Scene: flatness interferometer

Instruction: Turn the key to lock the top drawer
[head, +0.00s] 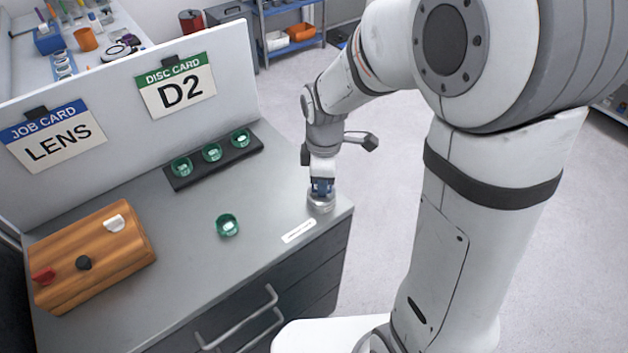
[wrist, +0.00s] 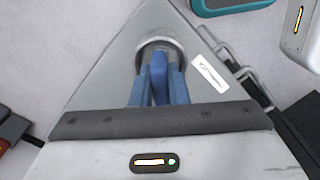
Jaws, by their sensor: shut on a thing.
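My gripper (head: 321,188) points down at the near right corner of the grey cabinet top. It is shut on a blue key (wrist: 160,78), which shows between its blue fingers in the wrist view. The key stands over a round silver lock (head: 321,204), which also shows in the wrist view as a grey ring (wrist: 152,46) around the fingertips. The fingers hide the keyhole, and I cannot tell the key's turn. The top drawer (head: 312,262) is in the cabinet's dark front below the lock, and appears closed.
A white label (head: 299,231) lies near the front edge. A green-rimmed lens (head: 227,225) sits alone; several more stand in a black rack (head: 182,182). A wooden block (head: 120,265) with coloured knobs is at left. A white panel (head: 120,100) with cards stands behind.

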